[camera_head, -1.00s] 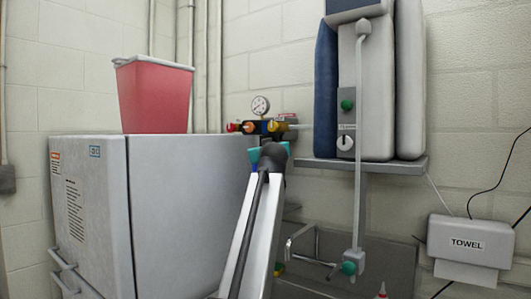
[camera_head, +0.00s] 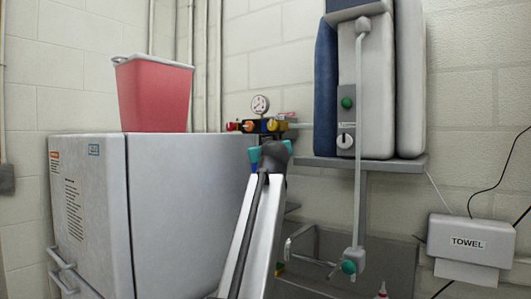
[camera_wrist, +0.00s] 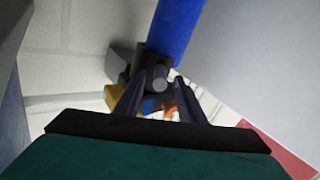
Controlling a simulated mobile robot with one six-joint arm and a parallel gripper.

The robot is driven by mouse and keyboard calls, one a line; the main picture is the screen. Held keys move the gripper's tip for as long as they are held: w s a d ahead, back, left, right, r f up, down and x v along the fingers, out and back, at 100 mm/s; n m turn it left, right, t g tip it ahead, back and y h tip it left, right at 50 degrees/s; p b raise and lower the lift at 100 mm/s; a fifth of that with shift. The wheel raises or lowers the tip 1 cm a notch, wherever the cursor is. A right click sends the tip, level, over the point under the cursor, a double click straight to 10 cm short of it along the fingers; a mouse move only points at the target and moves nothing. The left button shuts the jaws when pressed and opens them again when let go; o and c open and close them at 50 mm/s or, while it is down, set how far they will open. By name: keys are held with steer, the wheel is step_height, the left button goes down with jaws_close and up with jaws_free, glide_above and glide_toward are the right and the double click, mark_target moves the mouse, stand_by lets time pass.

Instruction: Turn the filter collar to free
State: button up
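In the wrist view, a blue cylinder (camera_wrist: 176,25) meets a black fitting (camera_wrist: 124,62) with a grey round end (camera_wrist: 158,78). I cannot tell which part is the filter collar. My gripper (camera_wrist: 159,84) points at this fitting with its two dark fingers apart, one on each side of the grey end. Whether they touch it is unclear. In the head view, the pipe assembly (camera_head: 262,126) has red, yellow and orange parts. My arm's end covers its lower part, so the fingertips are hidden there.
A pressure gauge (camera_head: 260,105) stands above the assembly. A grey cabinet (camera_head: 185,215) with a red bin (camera_head: 155,97) on top is at the left. A shelf (camera_head: 365,164) with a tall unit, a hanging rod (camera_head: 358,150) and a towel dispenser (camera_head: 470,248) are at the right.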

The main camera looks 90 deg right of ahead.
steer(key=a+b, duration=0.2)
steer(key=a, duration=0.9)
steer(key=shift+s, duration=0.2)
